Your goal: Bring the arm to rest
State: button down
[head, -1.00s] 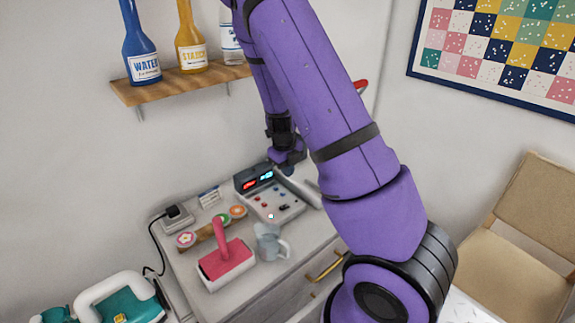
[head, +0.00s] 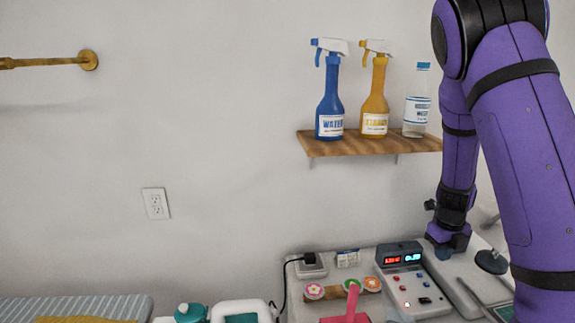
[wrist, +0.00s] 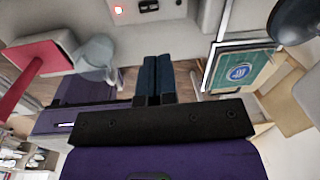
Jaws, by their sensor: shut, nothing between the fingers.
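My purple arm comes down along the right side of the head view. Its gripper (head: 449,243) points down just right of the control box's display, close to the wall. In the wrist view my gripper's two dark blue fingers (wrist: 159,78) lie side by side, shut with nothing between them. Whether the fingertips touch anything below is hard to tell.
The control box (head: 408,283) with lit displays stands beside my gripper. A shelf (head: 350,147) with spray bottles is left of my arm. A glass mug (wrist: 95,57) and a pink-handled roller (wrist: 40,50) show in the wrist view.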

jog(key=s+a+r+n+t+y, duration=0.1)
jog(key=s+a+r+n, duration=0.4)
jog(key=r+n, duration=0.45)
jog(key=s+a+r+n+t+y, duration=0.25)
jog(key=a+r+n, duration=0.35)
jog(key=r+n, duration=0.3)
jog(key=s+a+r+n+h, duration=0.1)
jog(key=s+a+r+n, duration=0.1)
jog(key=s+r+n, duration=0.3)
jog(key=s+a+r+n+t+h, duration=0.1)
jog(key=s+a+r+n, duration=0.2)
jog(key=s+r+n, duration=0.3)
jog(key=s+n, duration=0.5)
jog(key=s, duration=0.1)
jog(key=shift+s+h, duration=0.35)
